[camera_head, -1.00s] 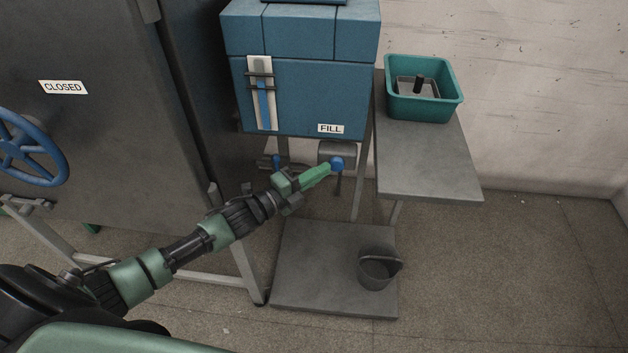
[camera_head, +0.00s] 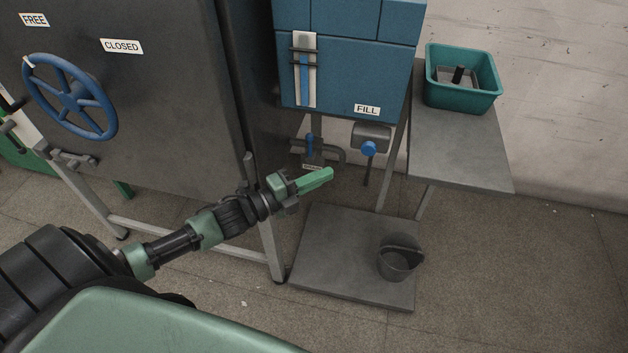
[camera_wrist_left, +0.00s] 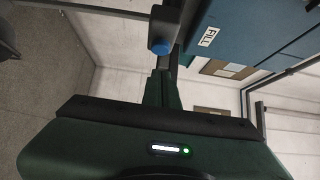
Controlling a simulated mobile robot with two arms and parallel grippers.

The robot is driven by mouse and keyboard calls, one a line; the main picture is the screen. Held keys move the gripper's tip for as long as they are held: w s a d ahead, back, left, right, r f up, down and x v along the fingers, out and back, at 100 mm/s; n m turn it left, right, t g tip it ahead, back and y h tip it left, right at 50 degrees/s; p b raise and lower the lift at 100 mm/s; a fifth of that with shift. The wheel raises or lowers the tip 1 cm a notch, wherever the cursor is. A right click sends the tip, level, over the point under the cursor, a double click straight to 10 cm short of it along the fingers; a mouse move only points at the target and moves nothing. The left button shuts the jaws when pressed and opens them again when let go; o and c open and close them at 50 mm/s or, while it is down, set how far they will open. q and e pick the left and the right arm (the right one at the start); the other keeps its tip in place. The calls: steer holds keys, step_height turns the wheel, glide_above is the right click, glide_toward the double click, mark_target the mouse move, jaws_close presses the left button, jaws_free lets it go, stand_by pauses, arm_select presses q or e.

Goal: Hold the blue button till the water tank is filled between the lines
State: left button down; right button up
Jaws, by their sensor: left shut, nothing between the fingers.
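The blue water tank (camera_head: 350,88) hangs at the top middle with a FILL label. Its gauge (camera_head: 304,97) shows a blue column reaching up to about the two dark lines; the exact level is too small to tell. The blue button (camera_head: 369,148) sits on a grey housing below the tank. My left gripper (camera_head: 328,174) is shut and empty, left of and a little below the button, apart from it. In the left wrist view, the button (camera_wrist_left: 162,47) shows beyond the shut fingers (camera_wrist_left: 162,88). My right gripper is not in view.
A blue-handled valve (camera_head: 310,145) is on the pipe left of the button. A bucket (camera_head: 400,258) stands on a low grey platform (camera_head: 330,240). A teal bin (camera_head: 463,95) sits on a side shelf (camera_head: 455,150). A dark cabinet with a blue handwheel (camera_head: 70,96) is at left.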

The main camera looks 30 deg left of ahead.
arm_select(q)
steer(key=shift+v, duration=0.95)
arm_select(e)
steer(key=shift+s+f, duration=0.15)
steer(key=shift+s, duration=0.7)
arm_select(q)
steer(key=shift+w+a, duration=0.1)
